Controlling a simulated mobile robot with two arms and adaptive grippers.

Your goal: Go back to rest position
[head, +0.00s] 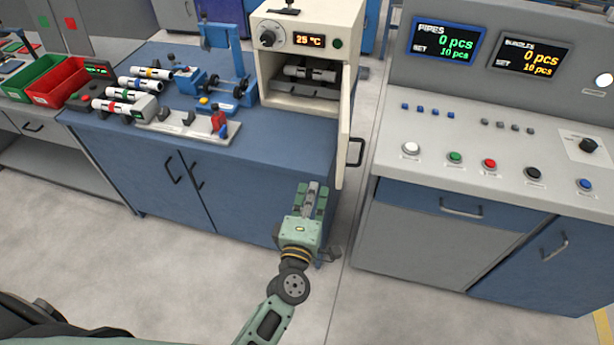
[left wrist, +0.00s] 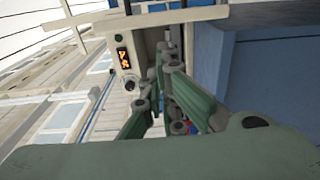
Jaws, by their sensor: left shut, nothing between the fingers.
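My left gripper (head: 312,195) is shut and empty. It hangs over the floor in front of the blue workbench, a little below the open oven door. In the left wrist view its green fingers (left wrist: 165,105) show close together, with the oven front behind them. My right gripper is not in either view. The oven (head: 307,45) stands on the bench with its door (head: 344,130) open toward the front, and a pipe piece (head: 310,74) lies inside on the rack.
Pipes with coloured bands (head: 125,107) lie on holders on the blue bench (head: 260,140). Green (head: 30,76) and red (head: 62,83) bins stand at the left. A control console (head: 480,140) with buttons and two screens stands at the right. The floor (head: 160,260) in front is clear.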

